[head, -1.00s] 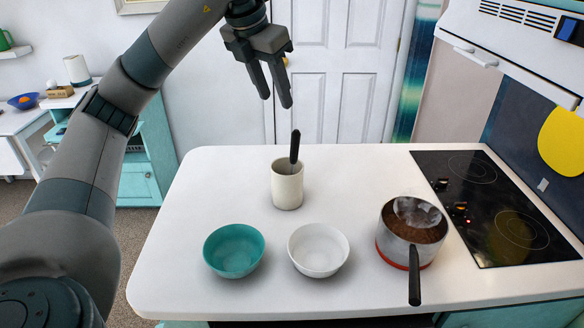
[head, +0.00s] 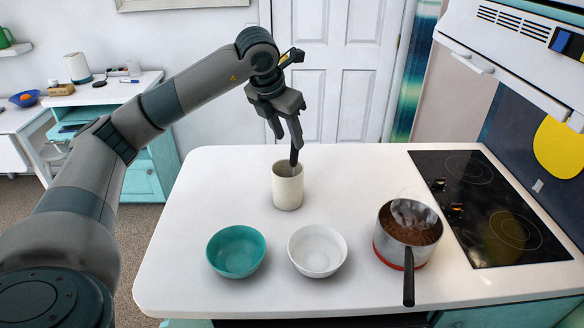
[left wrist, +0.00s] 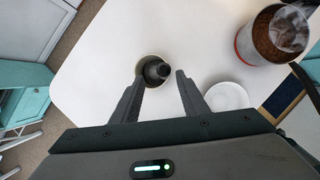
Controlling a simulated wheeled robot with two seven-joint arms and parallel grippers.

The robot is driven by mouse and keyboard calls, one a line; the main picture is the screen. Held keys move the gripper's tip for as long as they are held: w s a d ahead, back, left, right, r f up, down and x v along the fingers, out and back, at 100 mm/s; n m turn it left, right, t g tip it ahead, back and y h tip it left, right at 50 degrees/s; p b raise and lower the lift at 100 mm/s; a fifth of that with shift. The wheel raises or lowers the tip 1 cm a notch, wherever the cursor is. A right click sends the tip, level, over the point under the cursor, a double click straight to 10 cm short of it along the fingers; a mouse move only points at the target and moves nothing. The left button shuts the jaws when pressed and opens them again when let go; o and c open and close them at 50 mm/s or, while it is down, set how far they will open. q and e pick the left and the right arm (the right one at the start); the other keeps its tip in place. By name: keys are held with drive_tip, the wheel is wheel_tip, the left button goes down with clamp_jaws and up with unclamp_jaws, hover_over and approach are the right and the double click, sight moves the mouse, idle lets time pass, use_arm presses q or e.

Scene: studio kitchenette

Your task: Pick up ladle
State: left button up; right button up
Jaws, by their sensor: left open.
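The ladle's dark handle (head: 294,157) stands up out of a cream crock (head: 287,188) on the white counter. The rest of the ladle is hidden inside the crock. My left gripper (head: 289,141) is above the crock, pointing down, with its open fingers close to the top of the handle. In the left wrist view the handle top (left wrist: 158,70) shows over the crock, between and just beyond the open fingertips of my left gripper (left wrist: 159,78). I cannot tell whether a finger touches it. My right gripper is not in view.
A teal bowl (head: 236,251) and a white bowl (head: 317,250) stand in front of the crock. A steaming pot (head: 408,236) of brown food stands at the right, beside the black cooktop (head: 490,215). The counter left of the crock is clear.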

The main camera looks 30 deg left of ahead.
sight(295, 166)
use_arm(q)
drive_tip(key=p+x, duration=0.1)
drive_tip(key=x, duration=0.1)
drive_tip(key=p+x, duration=0.2)
drive_tip(key=shift+w+d, duration=0.2)
drive_tip(key=shift+d, duration=0.2)
drive_tip(key=shift+w+f, duration=0.2)
drive_tip(key=shift+f, duration=0.25)
clamp_jaws()
